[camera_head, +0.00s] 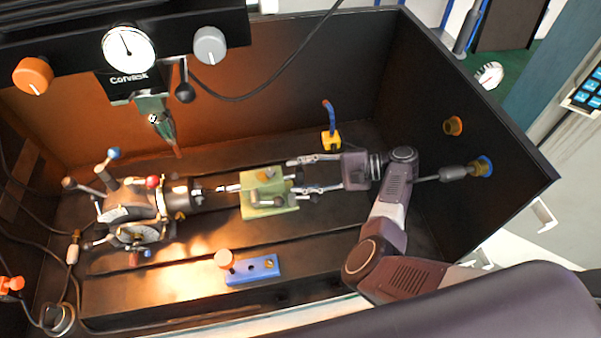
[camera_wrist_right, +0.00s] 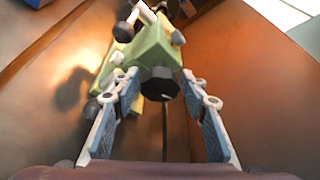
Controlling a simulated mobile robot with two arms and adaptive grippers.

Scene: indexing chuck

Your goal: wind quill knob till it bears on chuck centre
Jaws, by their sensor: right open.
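The green tailstock (camera_head: 268,208) stands on the slotted bed, its quill (camera_head: 230,188) pointing left at the indexing chuck (camera_head: 178,196). A small gap seems to show between the quill tip and the chuck's centre, but it is too small to be sure. The dark quill knob (camera_wrist_right: 160,83) faces me in the right wrist view, at the tailstock's near end. My right gripper (camera_head: 296,176) is at the tailstock's right end, fingers pointing left. In the right wrist view its open fingers (camera_wrist_right: 160,92) stand on either side of the knob, with visible gaps. My left gripper is out of view.
A blue block with an orange knob (camera_head: 251,270) lies on the bed in front. A yellow fitting with a blue hose (camera_head: 331,141) stands behind my right gripper. A nozzle (camera_head: 162,122) hangs above the bed. Dark enclosure walls (camera_head: 465,130) close off the right side.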

